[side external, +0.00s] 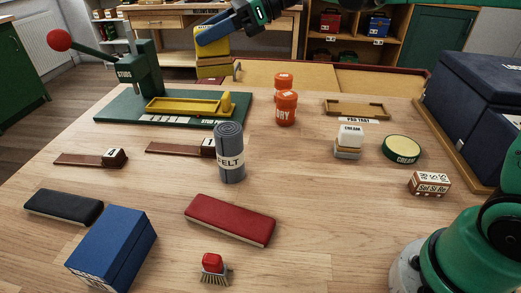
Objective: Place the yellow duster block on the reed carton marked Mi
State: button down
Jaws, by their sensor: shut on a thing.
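My gripper (212,30) is at the top of the side external view, with blue fingers shut on a yellow block (213,67), which I take for the duster block. The block is held up in the air beyond the back part of the table, right of the green press. Part of it is hidden by the finger.
A green press (138,68) with a red-knobbed lever stands back left. A grey felt roll (230,153) stands mid-table, with orange tubs (286,107) behind it. Dark blue cases (480,110) border the right.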

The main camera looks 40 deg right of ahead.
jog(key=s+a+r+n+g+y, duration=0.1)
jog(key=s+a+r+n+g, duration=0.15)
jog(key=a, duration=1.35)
jog(key=r+n+g, duration=0.2)
jog(key=n+g, duration=0.1)
send_over(106, 236)
jog(key=shift+m, duration=0.25)
notch_tip(106, 236, down, 20)
jog(key=shift+r, duration=0.1)
jog(key=shift+c, duration=1.4)
grip_release()
